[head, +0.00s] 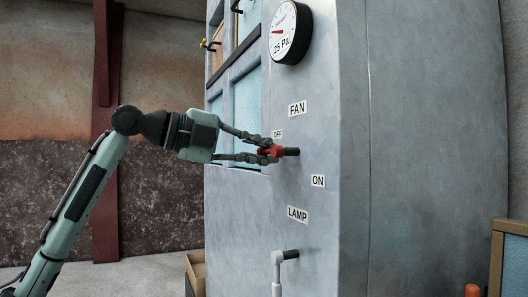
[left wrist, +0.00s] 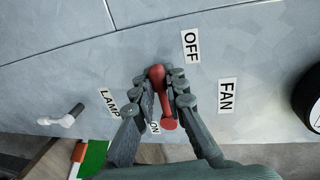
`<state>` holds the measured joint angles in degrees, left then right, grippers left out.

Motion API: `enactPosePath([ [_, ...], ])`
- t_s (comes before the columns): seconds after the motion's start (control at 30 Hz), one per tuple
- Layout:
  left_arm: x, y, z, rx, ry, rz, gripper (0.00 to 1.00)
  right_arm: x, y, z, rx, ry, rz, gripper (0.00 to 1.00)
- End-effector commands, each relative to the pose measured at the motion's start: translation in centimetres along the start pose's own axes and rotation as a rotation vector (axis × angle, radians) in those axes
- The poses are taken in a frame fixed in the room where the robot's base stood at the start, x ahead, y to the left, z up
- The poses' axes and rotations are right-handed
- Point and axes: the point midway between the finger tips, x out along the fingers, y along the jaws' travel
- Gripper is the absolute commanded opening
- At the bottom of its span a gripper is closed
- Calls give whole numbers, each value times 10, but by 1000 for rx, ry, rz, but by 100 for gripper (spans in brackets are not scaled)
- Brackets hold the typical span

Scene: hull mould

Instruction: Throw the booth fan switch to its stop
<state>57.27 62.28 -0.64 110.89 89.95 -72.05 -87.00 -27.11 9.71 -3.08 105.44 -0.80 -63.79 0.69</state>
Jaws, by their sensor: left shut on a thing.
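The fan switch (head: 276,151) is a red lever on a dark shaft that sticks out of the grey booth panel. It stands below the FAN label (head: 297,108) and beside the OFF label (head: 278,134); the ON label (head: 318,181) is lower right. In the head view the lever points left, towards my arm. My left gripper (head: 266,149) is shut on it. In the left wrist view the red lever (left wrist: 160,90) lies between the two fingers (left wrist: 163,84), its round end nearer the camera. The fingers partly hide the ON label. My right gripper is not in view.
Below, the LAMP label (head: 298,214) stands above a white-handled lamp switch (head: 277,275). A pressure gauge (head: 290,33) hangs above. Blue window panes (head: 247,102) lie behind my gripper. A wooden-framed board (head: 510,260) stands at lower right.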

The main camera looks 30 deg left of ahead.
Motion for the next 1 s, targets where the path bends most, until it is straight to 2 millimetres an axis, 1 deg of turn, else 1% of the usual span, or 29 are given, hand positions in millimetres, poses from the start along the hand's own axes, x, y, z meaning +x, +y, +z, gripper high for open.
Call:
enactPosePath([
  [0.3, 0, -1, 0, 7, -3, -2, 0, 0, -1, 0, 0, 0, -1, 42],
  [0.33, 0, -1, 0, 6, -3, -2, 15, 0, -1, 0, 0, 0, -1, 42],
  [0.4, 0, -1, 0, 6, -3, -2, 24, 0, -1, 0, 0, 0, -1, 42],
  [0.5, 0, -1, 0, 5, -2, -2, 34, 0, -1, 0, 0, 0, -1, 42],
  [0.73, 0, 0, 0, 3, -2, -1, 34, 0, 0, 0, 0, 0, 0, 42],
  [0.83, -3, 0, 1, 3, -3, -1, 34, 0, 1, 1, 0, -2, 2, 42],
  [0.93, -14, 0, 1, 3, -4, -1, 34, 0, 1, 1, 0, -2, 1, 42],
  [1.0, -25, 0, 1, 3, -5, -1, 34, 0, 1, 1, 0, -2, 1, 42],
])
